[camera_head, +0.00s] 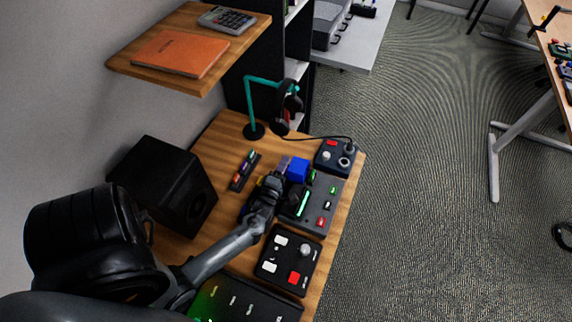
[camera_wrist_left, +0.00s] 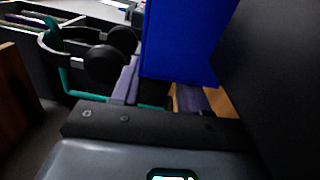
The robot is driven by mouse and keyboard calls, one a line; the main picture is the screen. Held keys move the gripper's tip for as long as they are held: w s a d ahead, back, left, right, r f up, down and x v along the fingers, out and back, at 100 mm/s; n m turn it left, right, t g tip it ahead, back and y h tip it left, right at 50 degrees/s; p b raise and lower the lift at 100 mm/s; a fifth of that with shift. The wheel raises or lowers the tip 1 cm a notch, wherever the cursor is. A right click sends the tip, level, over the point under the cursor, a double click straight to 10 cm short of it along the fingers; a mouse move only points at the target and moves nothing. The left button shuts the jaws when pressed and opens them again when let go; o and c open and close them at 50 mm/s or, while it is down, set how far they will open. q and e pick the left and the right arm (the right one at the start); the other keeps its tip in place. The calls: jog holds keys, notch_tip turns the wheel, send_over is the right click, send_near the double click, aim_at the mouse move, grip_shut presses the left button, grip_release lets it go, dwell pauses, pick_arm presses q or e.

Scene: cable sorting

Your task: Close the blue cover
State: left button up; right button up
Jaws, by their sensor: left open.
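The blue cover (camera_head: 298,169) is at the far left end of a dark control box (camera_head: 319,211) on the wooden desk. In the left wrist view the blue cover (camera_wrist_left: 188,40) is a large flat-sided shape, close to the camera, with its top out of frame. My left gripper (camera_head: 283,165) is open, just left of the cover in the head view. In the wrist view its fingers (camera_wrist_left: 160,92) show at the cover's lower edge; I cannot tell whether they touch it. My right gripper is not in view.
A joystick box (camera_head: 335,156) stands beyond the control box, and another button box (camera_head: 289,258) stands nearer. A headphone stand (camera_head: 250,105) with headphones (camera_head: 287,104) is behind. A black speaker (camera_head: 164,187) and a small rack (camera_head: 245,171) are left. A shelf (camera_head: 230,48) overhangs.

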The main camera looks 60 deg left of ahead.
pick_arm(q)
jog(key=shift+w+a, duration=0.4)
jog(key=shift+w, duration=0.1)
grip_shut()
